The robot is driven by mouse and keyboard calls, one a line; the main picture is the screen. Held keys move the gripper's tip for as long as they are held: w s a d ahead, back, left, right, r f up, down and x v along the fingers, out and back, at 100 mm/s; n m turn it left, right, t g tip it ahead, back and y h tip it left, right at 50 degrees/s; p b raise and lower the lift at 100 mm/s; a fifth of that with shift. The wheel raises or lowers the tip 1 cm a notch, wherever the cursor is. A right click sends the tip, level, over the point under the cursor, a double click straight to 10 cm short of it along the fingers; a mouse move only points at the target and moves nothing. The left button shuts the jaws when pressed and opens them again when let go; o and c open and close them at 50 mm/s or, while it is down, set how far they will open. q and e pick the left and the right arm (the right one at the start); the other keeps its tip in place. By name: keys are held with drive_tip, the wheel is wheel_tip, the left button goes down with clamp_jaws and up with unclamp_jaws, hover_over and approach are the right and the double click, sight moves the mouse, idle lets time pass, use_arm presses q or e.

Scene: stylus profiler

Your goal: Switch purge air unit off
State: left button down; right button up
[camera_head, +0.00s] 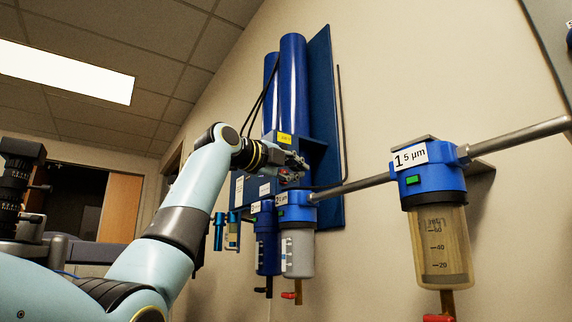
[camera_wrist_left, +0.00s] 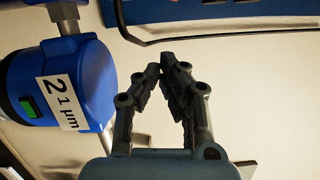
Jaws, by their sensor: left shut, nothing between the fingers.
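The purge air unit (camera_head: 293,85) is on the wall, with two tall blue cylinders on a blue backplate. My left gripper (camera_head: 299,166) is in front of its lower body, and the arm and gripper hide part of it. In the left wrist view my left gripper (camera_wrist_left: 163,68) has its fingertips together with nothing between them. A blue filter head labelled "2 1 µm" (camera_wrist_left: 70,85) is beside the fingers at left, apart from them. I cannot make out a switch on the unit. My right gripper does not show.
A filter labelled "1 5 µm" (camera_head: 427,178) with a clear bowl hangs at right on a metal pipe (camera_head: 350,187). Two smaller filters, one with a grey bowl (camera_head: 298,252), hang below the unit. A thin dark pipe (camera_head: 342,120) runs beside the backplate.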

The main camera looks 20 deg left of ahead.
sight(284, 170)
use_arm(q)
drive_tip(key=a, duration=0.1)
drive_tip(key=w+a+p, duration=0.1)
drive_tip(key=w+a, duration=0.1)
drive_tip(key=shift+w+a+r, duration=0.15)
drive_tip(key=shift+w+r, duration=0.05)
drive_tip(key=shift+r, duration=0.05)
drive_tip(key=shift+w+a+r+p, duration=0.25)
drive_tip(key=shift+w+r+p, duration=0.05)
drive_tip(key=shift+p, duration=0.25)
drive_tip(key=shift+f, duration=0.15)
drive_tip(key=shift+d, duration=0.1)
